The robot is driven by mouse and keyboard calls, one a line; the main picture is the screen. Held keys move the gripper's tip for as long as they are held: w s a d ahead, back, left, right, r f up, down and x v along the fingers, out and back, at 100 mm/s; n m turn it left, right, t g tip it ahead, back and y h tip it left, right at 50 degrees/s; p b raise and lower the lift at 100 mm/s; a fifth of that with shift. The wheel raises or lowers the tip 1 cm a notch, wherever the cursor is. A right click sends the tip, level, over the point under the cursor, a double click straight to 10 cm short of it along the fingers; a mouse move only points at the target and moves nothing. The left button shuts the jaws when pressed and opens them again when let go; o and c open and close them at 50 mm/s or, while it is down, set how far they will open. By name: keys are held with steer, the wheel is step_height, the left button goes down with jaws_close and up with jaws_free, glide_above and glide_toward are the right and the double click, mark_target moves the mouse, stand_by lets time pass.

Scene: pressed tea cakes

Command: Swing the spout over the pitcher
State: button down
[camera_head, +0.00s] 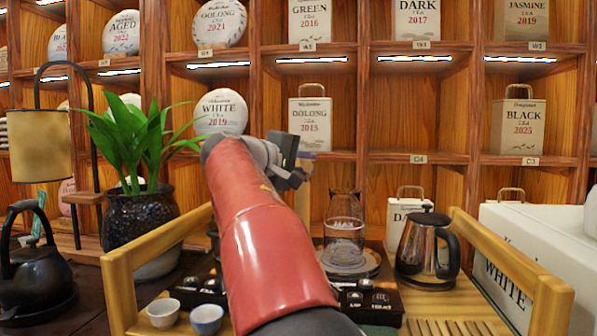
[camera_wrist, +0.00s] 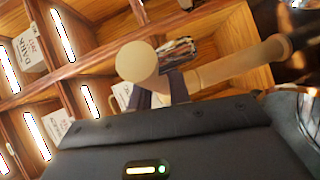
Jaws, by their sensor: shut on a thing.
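My gripper (camera_head: 296,168) is raised above the middle of the wooden-railed stand in the head view, largely behind my red arm. In the wrist view its dark fingers (camera_wrist: 162,92) are shut on a pale tan tube (camera_wrist: 137,62) with a round end, which appears to be the spout. A jointed pale rod (camera_wrist: 235,64) runs right from behind it. A clear glass pitcher (camera_head: 344,246) stands upright right of and below my gripper. I cannot tell whether the spout is over it.
A glass kettle with a black handle (camera_head: 428,252) stands right of the pitcher. Two small cups (camera_head: 207,318) are at the front left. A potted plant (camera_head: 139,210), a black kettle (camera_head: 36,262) and a lamp (camera_head: 42,140) are left. A white box (camera_head: 530,250) is right; tea shelves stand behind.

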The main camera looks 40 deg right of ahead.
mark_target(305, 171)
steer(key=shift+s+d+n+t+y+p, duration=0.25)
steer(key=shift+d+n+t+y, duration=0.25)
steer(key=shift+n+t, duration=0.5)
steer(key=shift+s+d+n+t+y+p, duration=0.15)
steer(key=shift+s+d+n+t+y, duration=0.15)
steer(key=shift+d+n+t, duration=0.65)
steer(key=shift+s+d+n+t+y+p, duration=0.2)
steer(key=shift+s+d+n+t+y, duration=0.25)
steer(key=shift+t, duration=1)
steer(key=shift+w+a, duration=0.15)
steer(key=shift+w, duration=0.05)
steer(key=c, duration=1.3)
jaws_free()
steer(key=b+v, duration=0.1)
steer(key=v, duration=0.6)
steer(key=shift+s+a, duration=0.2)
steer(key=shift+a, duration=0.15)
steer(key=shift+c, duration=0.3)
